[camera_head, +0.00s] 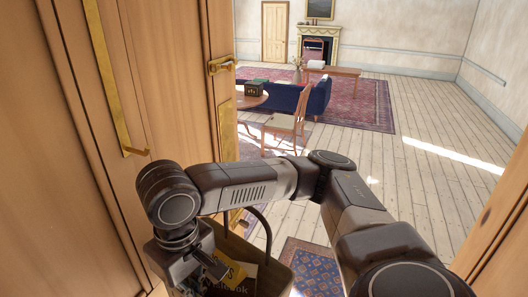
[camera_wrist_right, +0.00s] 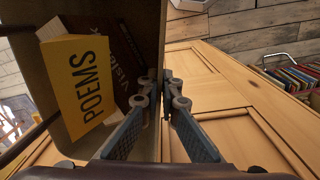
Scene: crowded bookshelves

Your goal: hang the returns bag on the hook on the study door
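The study door (camera_head: 170,90) is wooden and fills the left of the head view. A long brass hook (camera_head: 112,95) hangs down its face and ends in a short upturned tip. The dark returns bag (camera_head: 272,272) with a thin looped handle is low in the middle, partly hidden by my right arm. In the wrist view the bag (camera_wrist_right: 110,140) holds a yellow book marked POEMS (camera_wrist_right: 80,85) and a dark book (camera_wrist_right: 122,55). My right gripper (camera_wrist_right: 163,88) is shut on the bag's wall, one finger on each side. It is below and right of the hook. My left gripper is out of view.
A brass door handle (camera_head: 221,65) sits on the door above the right arm. Beyond are a wooden chair (camera_head: 288,120), a blue sofa (camera_head: 300,98) and rugs. The plank floor at right is clear. A wooden edge (camera_head: 505,225) stands at lower right.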

